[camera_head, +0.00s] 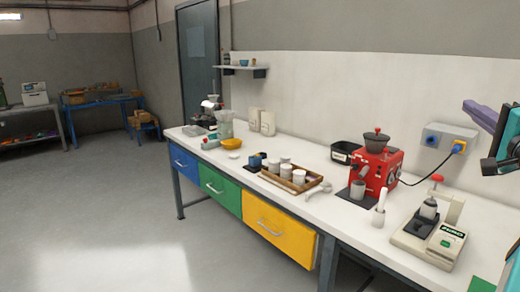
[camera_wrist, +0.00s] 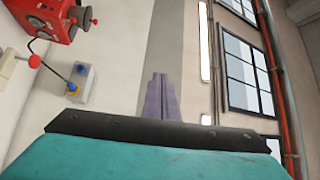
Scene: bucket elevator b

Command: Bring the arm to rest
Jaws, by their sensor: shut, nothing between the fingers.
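My gripper (camera_head: 481,115) shows at the right edge of the head view, raised above the right end of the bench. Its purple fingers are together and point to the left, with nothing held. In the wrist view the fingers (camera_wrist: 160,98) show as one closed purple shape beyond a black bar and a teal body. Nothing touches them. The rest of my arm is mostly cut off by the right edge of the head view.
The white bench (camera_head: 333,203) carries a red grinder (camera_head: 374,170), a press device (camera_head: 428,232) and a wooden tray with jars (camera_head: 290,178). A grey-blue socket box (camera_head: 443,138) is on the wall near my gripper. The yellow drawer (camera_head: 279,231) sticks out slightly. The floor at left is clear.

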